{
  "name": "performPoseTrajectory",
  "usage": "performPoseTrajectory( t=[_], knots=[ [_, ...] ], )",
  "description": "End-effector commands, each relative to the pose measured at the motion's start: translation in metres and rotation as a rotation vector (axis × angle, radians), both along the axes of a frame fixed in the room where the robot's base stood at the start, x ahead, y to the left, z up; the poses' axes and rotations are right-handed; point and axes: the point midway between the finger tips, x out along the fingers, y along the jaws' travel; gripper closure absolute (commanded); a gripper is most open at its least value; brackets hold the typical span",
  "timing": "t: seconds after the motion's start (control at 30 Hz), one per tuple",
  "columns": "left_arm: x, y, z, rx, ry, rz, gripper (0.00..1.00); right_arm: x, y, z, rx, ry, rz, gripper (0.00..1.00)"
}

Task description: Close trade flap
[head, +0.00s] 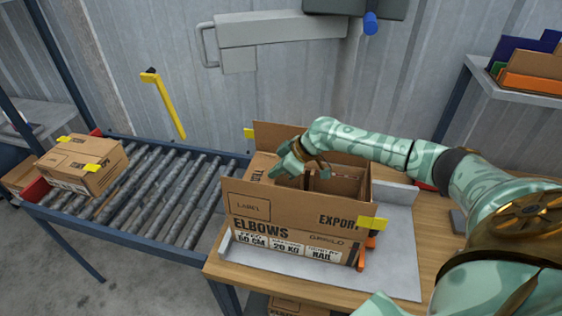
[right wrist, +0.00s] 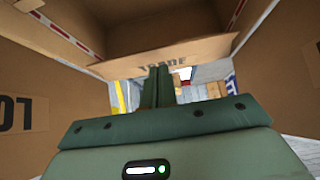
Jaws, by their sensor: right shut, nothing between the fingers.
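The open cardboard carton (head: 290,243) stands on a metal plate on the wooden table. Its trade flap (head: 257,173) is at the carton's left end and looks raised, partly hidden by my gripper. In the right wrist view the trade flap (right wrist: 195,55) crosses the picture, with "TRADE" printed near its edge. My right gripper (head: 277,172) is shut and empty at that end of the carton. In the right wrist view its fingers (right wrist: 158,87) overlap the flap's printed edge; I cannot tell whether they touch it. My left gripper is out of view.
The long export flap (head: 290,208) stands up in front, and another long flap (head: 268,136) stands at the back. A roller conveyor (head: 165,190) lies to the left, with a closed carton (head: 82,163) on it. A shelf (head: 500,90) with bins stands at the upper right.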

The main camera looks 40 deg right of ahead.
Motion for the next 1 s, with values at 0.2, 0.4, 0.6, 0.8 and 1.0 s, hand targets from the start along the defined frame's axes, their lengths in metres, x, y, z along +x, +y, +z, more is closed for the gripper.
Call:
performPoseTrajectory(
  t=[0.2, 0.4, 0.6, 0.8, 1.0],
  knots=[
    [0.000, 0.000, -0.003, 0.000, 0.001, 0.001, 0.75, -0.002, -0.001, -0.015, 0.000, 0.000, -0.001, 1.00],
    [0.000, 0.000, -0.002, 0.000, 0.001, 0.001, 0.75, -0.002, -0.001, -0.015, 0.000, 0.000, 0.000, 1.00],
    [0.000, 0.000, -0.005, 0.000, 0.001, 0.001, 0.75, -0.003, -0.002, -0.021, 0.000, 0.002, 0.000, 1.00],
    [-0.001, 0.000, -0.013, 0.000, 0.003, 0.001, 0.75, -0.006, -0.005, -0.042, -0.001, 0.003, 0.000, 1.00],
    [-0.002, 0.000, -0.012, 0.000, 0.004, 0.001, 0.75, -0.009, -0.004, -0.044, -0.003, 0.012, 0.003, 1.00]
  ],
)
